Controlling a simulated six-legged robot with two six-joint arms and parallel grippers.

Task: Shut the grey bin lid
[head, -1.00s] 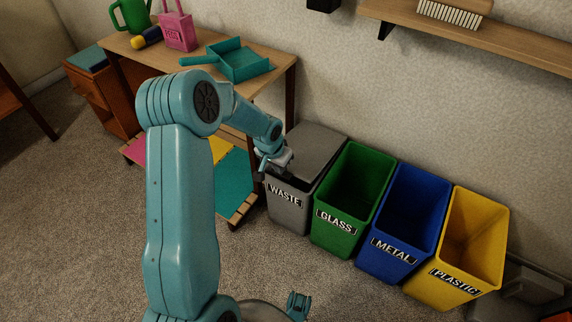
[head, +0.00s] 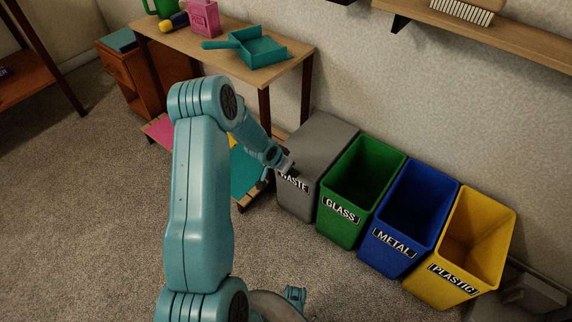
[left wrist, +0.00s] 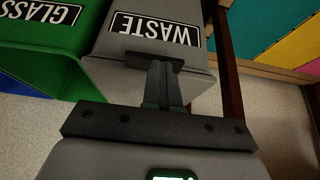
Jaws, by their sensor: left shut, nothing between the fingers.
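The grey bin (head: 296,203), labelled WASTE, stands at the left end of the row. Its grey lid (head: 322,140) lies over the top, and no dark gap shows along its visible edges. My left gripper (head: 289,169) is at the front upper edge of this bin and partly covers the label. In the left wrist view the gripper (left wrist: 158,66) is shut and empty, its fingers in front of the grey bin (left wrist: 120,62) with the label upside down. Whether the fingers touch it, I cannot tell. My right gripper is not in view.
Open green (head: 337,224), blue (head: 385,254) and yellow (head: 437,287) bins stand to the right. A wooden table (head: 215,66) with a teal dustpan (head: 258,48) is behind left. A shelf (head: 500,32) is on the wall. Carpet in front is clear.

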